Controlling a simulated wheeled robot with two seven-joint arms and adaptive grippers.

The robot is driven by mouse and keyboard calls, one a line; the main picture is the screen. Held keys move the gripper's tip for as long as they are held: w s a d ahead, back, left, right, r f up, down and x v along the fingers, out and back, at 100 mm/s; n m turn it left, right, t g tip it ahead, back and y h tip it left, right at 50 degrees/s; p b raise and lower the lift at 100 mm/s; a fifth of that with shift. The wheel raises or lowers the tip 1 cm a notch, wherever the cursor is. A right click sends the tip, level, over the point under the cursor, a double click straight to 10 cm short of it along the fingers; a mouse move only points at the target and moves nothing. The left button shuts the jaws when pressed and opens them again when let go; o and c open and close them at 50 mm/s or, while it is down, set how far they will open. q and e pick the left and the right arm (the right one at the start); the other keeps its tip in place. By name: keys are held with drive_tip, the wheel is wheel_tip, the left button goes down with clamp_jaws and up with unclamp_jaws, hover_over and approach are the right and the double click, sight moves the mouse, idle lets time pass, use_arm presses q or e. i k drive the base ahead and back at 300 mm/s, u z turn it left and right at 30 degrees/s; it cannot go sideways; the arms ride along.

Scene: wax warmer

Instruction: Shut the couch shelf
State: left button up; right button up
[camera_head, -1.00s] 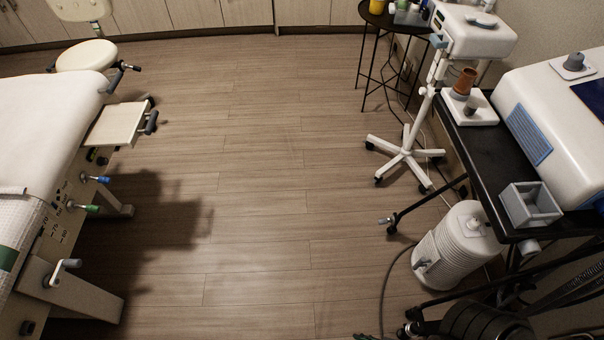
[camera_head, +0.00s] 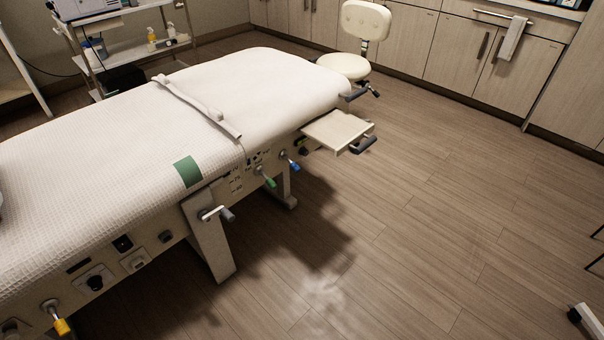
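The couch (camera_head: 85,150) is long and covered in white textured cloth. It stretches from the left edge to the upper middle of the head view. The couch shelf (camera_head: 338,131) is a flat cream board sticking out from the couch's side near its far end. A dark grey handle (camera_head: 363,144) is on the shelf's outer edge. The shelf is pulled out and nothing lies on it. Neither of my grippers is in view.
A cream stool (camera_head: 344,66) stands behind the shelf, by wooden cabinets (camera_head: 470,60). Cranks and coloured levers (camera_head: 270,182) stick out from the couch's side. A trolley (camera_head: 130,50) stands behind the couch.

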sight(337, 130)
drive_tip(key=z, duration=0.35)
drive_tip(key=i, duration=1.55)
drive_tip(key=u, duration=0.05)
